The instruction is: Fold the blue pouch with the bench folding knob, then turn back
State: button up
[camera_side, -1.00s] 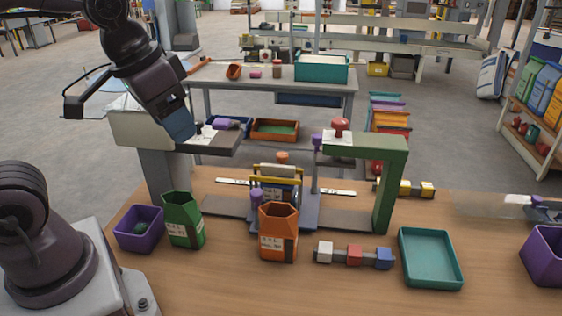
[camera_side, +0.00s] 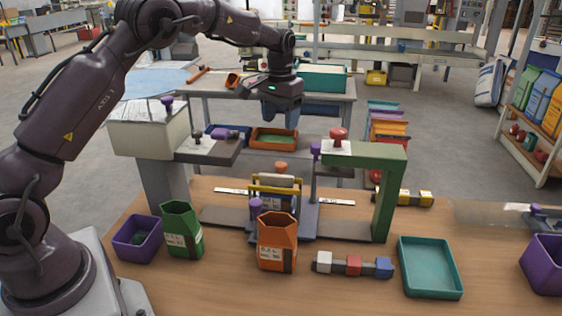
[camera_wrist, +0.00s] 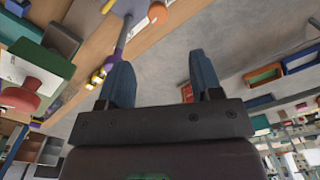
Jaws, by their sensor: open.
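The blue pouch (camera_side: 270,203) stands in the bench fixture under a yellow bar (camera_side: 275,190), mostly hidden by the bar and the orange pouch in front. An orange knob (camera_side: 281,168) sits at the back of the fixture. One purple knob (camera_side: 256,203) is at its front left, and another purple knob (camera_side: 316,148) tops the upright post. I cannot tell which is the folding knob. My gripper (camera_side: 281,118) is open and empty, in the air above the fixture. In the wrist view, my fingers (camera_wrist: 160,62) are apart with nothing between them.
A green bracket (camera_side: 390,190) with a red knob (camera_side: 338,135) stands right of the fixture. The orange pouch (camera_side: 277,242), green pouch (camera_side: 181,230) and purple bin (camera_side: 137,238) stand in front. A teal tray (camera_side: 431,267) is at right. A dark platform (camera_side: 210,150) juts in from the left.

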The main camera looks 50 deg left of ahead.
aim_at(281, 164)
notch_tip(281, 164, down, 12)
jog(key=shift+d+f, duration=0.1)
dwell(0.5)
jog(key=shift+c, duration=0.3)
jog(key=c, duration=0.9)
jog(key=shift+o, duration=0.2)
